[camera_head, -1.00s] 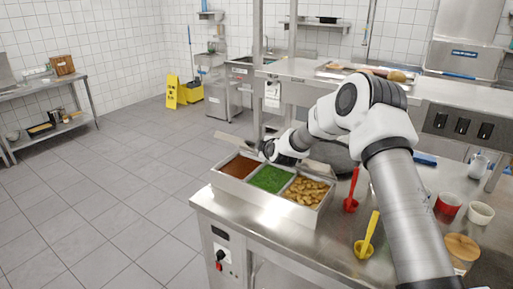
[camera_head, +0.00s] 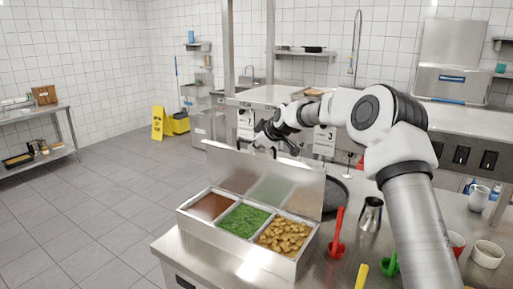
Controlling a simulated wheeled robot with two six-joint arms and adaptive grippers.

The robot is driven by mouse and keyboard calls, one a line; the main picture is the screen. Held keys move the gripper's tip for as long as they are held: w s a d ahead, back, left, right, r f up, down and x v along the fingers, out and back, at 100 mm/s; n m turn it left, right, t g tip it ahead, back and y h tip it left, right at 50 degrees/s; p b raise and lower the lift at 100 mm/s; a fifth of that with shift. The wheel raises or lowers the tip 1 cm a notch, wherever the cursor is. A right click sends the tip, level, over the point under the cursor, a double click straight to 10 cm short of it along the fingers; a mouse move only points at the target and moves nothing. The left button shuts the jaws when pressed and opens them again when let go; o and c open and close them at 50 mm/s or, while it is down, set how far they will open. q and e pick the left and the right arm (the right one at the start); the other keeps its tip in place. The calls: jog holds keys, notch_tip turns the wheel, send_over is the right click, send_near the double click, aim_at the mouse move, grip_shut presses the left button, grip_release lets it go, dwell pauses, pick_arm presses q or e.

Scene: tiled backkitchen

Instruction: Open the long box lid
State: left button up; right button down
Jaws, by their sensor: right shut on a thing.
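The long metal box (camera_head: 246,262) stands on the steel counter at the lower middle of the head view. Its three compartments hold a brown-red filling, chopped green herbs and golden-brown pieces. Its long lid (camera_head: 225,166) is raised along the back side, inner face towards me, with the compartments uncovered. My right gripper (camera_head: 267,149) is at the lid's top edge, near the middle, and is shut on the lid. Its fingertips are partly hidden by the lid. My left gripper is not in view.
Right of the box are a red utensil (camera_head: 338,237), a metal jug (camera_head: 370,214), a green utensil (camera_head: 389,265) and a yellow handle (camera_head: 362,277). A dark round pan (camera_head: 335,190) lies behind the lid. White cups (camera_head: 488,254) stand far right.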

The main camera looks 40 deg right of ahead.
jog(key=shift+d, duration=0.15)
jog(key=c, duration=1.2)
grip_release()
jog(key=shift+w, duration=0.1)
jog(key=v, duration=1.2)
jog(key=shift+f, duration=0.1)
